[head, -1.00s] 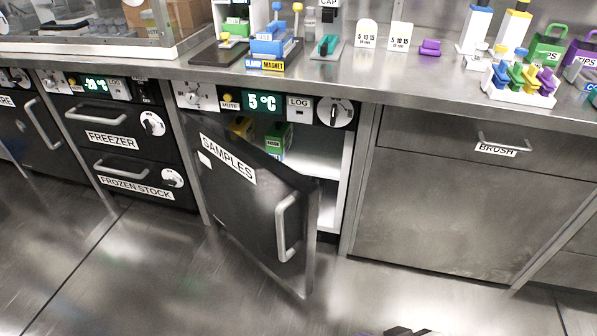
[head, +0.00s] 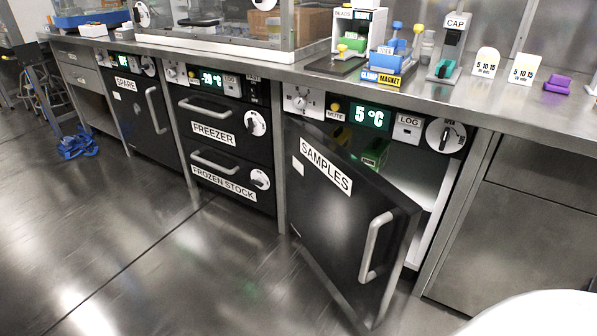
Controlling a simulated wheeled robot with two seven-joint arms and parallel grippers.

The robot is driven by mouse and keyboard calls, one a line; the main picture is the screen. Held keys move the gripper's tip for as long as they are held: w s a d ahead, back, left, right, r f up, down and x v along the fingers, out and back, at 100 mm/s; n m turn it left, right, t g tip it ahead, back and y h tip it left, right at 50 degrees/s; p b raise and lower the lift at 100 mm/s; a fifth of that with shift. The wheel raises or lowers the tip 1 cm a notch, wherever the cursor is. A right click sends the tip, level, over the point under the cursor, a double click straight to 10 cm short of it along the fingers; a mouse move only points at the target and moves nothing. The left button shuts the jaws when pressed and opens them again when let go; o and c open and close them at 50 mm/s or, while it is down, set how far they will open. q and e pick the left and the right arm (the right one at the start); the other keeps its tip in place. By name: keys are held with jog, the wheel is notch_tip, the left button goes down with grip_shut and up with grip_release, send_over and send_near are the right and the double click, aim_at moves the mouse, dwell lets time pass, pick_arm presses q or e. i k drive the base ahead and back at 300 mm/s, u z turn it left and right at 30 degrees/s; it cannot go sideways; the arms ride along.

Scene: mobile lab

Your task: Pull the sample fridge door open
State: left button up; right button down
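The sample fridge door (head: 338,222), black and labelled SAMPLES, stands partly open under the bench. It is hinged at its left side, and its right edge swings out toward me. Its grey bar handle (head: 374,247) is near the free edge, with nothing on it. Through the gap above and right of the door I see the pale fridge interior (head: 428,171) and a green box (head: 375,153). The panel above the door reads 5 °C and has a round dial (head: 445,136). Neither of my grippers is in view.
The freezer drawers (head: 221,150) and the SPARE door (head: 146,115) are left of the fridge, all shut. A plain cabinet (head: 530,235) is at the right. The floor (head: 150,250) in front is clear; blue coiled material (head: 78,143) lies far left.

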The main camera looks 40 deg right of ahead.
aim_at(359, 229)
jog(key=u, duration=0.95)
jog(key=k, duration=0.5)
jog(key=z, duration=1.45)
